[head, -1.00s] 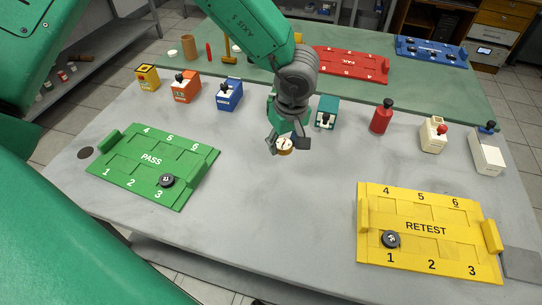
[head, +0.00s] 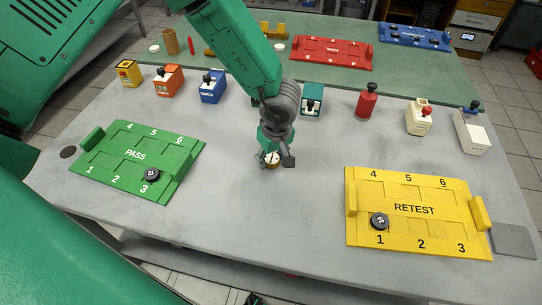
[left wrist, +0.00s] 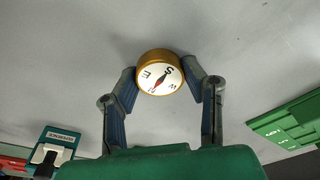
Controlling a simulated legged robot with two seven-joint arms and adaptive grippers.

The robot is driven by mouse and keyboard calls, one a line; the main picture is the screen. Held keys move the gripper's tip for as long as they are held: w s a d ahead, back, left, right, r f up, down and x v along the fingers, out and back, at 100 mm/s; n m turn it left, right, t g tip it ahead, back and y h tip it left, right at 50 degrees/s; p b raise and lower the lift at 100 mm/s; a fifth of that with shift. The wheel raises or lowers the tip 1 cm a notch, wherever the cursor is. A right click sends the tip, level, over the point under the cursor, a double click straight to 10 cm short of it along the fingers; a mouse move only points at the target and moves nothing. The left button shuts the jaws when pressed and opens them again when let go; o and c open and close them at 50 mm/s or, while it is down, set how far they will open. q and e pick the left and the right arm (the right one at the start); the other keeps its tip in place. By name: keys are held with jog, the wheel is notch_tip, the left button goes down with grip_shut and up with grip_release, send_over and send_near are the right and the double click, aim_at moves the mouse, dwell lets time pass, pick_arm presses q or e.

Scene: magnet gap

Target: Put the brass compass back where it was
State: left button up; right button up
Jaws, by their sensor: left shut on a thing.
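The green PASS tray (head: 112,171) stands left and the yellow RETEST tray (head: 365,184) right, each with a black puck. Several small boxes, such as the blue one (head: 213,88), and a red bottle (head: 366,101) line the back. Bare grey table surrounds the compass.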

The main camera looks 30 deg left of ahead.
aim_at(275, 162)
pick_arm(q)
jog(key=o, duration=1.2)
jog(key=shift+d, duration=0.25)
jog(key=shift+o, duration=0.2)
jog(key=shift+a+f, duration=0.1)
jog(key=shift+a, duration=0.45)
jog(key=shift+r, duration=0.5)
notch_tip(275, 162, up, 11)
jog(key=d+p, duration=0.1)
jog(key=p, duration=0.1)
jog(key=shift+s+d, duration=0.25)
jog(key=shift+s, duration=0.2)
pick_arm(e)
notch_tip(275, 162, up, 2)
jog(key=shift+a+r, duration=0.1)
jog(key=shift+a, duration=0.05)
pick_arm(q)
jog(key=shift+d+r, duration=0.1)
jog(key=shift+d, duration=0.15)
pick_arm(e)
jog(key=shift+d, duration=0.2)
